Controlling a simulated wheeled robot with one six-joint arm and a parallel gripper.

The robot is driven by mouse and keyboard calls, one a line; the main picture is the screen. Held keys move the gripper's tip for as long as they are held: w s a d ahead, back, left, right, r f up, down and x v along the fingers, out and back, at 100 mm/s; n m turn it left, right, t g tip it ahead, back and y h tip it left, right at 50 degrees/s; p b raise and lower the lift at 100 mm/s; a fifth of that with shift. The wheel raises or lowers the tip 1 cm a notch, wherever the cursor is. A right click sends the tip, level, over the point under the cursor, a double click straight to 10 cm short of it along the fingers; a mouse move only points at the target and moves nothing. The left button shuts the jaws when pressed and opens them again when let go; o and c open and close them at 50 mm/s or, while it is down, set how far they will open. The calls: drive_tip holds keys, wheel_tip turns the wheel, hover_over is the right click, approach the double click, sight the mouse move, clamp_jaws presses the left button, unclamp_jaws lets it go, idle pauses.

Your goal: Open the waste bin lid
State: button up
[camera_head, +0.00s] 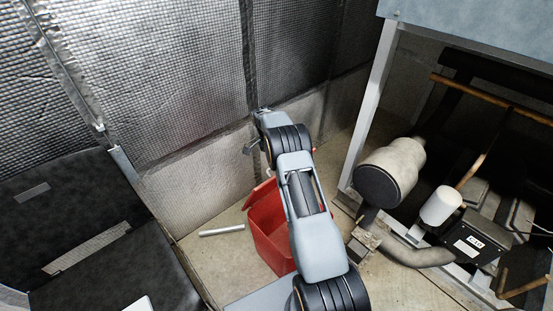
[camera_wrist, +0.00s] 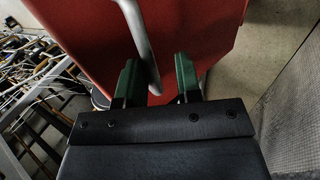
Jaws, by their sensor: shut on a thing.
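The red waste bin (camera_head: 268,237) stands on the floor behind my arm, partly hidden by it. A red flap at its top, seemingly the lid (camera_head: 261,190), looks tilted; how far it is raised I cannot tell. In the wrist view a broad red panel (camera_wrist: 205,30) fills the upper middle. A grey bar-like handle (camera_wrist: 138,35) runs down across it between the green fingertips of my gripper (camera_wrist: 157,78). The gripper's fingers are mostly hidden in the head view.
A pale tube (camera_head: 222,231) lies on the floor left of the bin. A rack with a cylinder (camera_head: 392,172) and pipes stands close on the right. A black padded unit (camera_head: 75,235) is on the left. Quilted wall panels (camera_head: 180,70) are behind.

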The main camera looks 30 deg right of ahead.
drive_tip(key=shift+o, duration=1.2)
drive_tip(key=shift+w+f, duration=0.1)
drive_tip(key=p+v, duration=0.9)
drive_tip(key=v, duration=0.3)
drive_tip(key=shift+p, duration=0.5)
drive_tip(key=shift+c, duration=0.5)
